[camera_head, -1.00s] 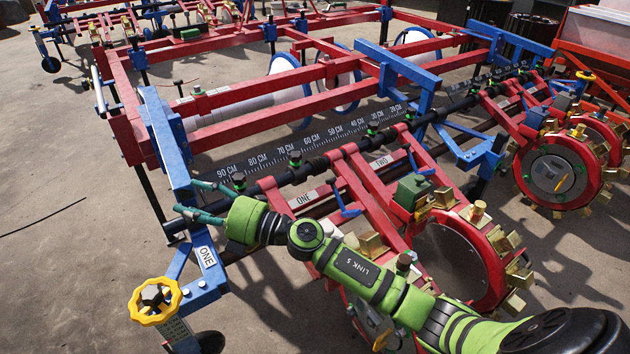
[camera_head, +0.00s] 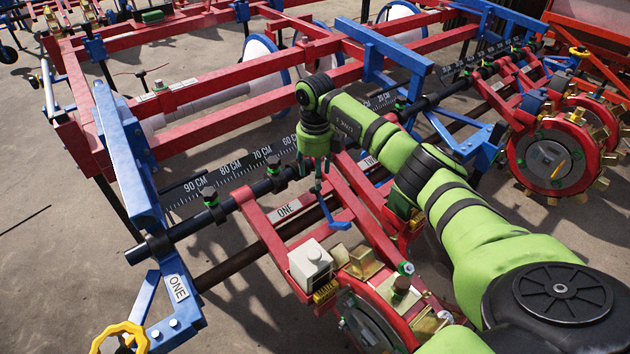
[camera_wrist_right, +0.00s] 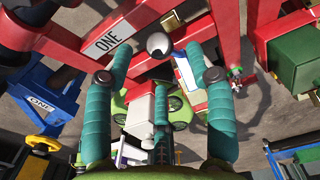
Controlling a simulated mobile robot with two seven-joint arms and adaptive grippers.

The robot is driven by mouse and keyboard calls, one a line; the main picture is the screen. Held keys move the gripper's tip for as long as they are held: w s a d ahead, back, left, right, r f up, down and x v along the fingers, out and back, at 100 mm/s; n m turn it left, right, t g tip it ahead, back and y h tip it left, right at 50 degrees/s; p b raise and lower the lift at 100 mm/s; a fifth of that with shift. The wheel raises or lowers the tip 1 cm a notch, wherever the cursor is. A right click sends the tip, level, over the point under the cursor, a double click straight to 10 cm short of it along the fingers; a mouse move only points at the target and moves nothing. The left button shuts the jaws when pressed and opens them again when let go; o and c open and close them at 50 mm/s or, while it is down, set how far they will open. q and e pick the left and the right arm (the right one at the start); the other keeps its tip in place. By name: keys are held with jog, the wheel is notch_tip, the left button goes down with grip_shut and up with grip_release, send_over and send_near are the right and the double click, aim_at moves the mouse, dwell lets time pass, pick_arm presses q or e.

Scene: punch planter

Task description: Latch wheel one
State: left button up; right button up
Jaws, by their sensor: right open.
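Wheel one's red arm carries a white ONE label (camera_head: 285,209), which also shows in the wrist view (camera_wrist_right: 107,40). A small blue latch handle (camera_head: 338,222) stands at the red arm. In the wrist view the blue and white handle (camera_wrist_right: 188,72) lies ahead of and between the fingertips, with a grey ball end beside it. My right gripper (camera_head: 318,186) points down just above the latch handle; its teal fingers (camera_wrist_right: 159,78) are spread wide with nothing held. I cannot tell whether a finger touches the handle. Wheel one (camera_head: 362,322) is partly hidden by my right arm. My left gripper is out of view.
The dark toolbar with a centimetre scale (camera_head: 230,167) runs behind the latch. A blue end bracket marked ONE (camera_head: 178,288) and a yellow knob (camera_head: 118,338) stand at the lower left. A white-topped box (camera_head: 311,262) sits just below the latch. Open concrete lies left.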

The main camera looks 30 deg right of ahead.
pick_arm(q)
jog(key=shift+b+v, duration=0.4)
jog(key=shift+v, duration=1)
pick_arm(e)
jog(key=shift+f, duration=2.35)
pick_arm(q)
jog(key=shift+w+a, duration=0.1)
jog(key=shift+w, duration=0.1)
pick_arm(e)
grip_shut()
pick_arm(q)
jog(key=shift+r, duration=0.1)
pick_arm(e)
jog(key=shift+r, duration=0.1)
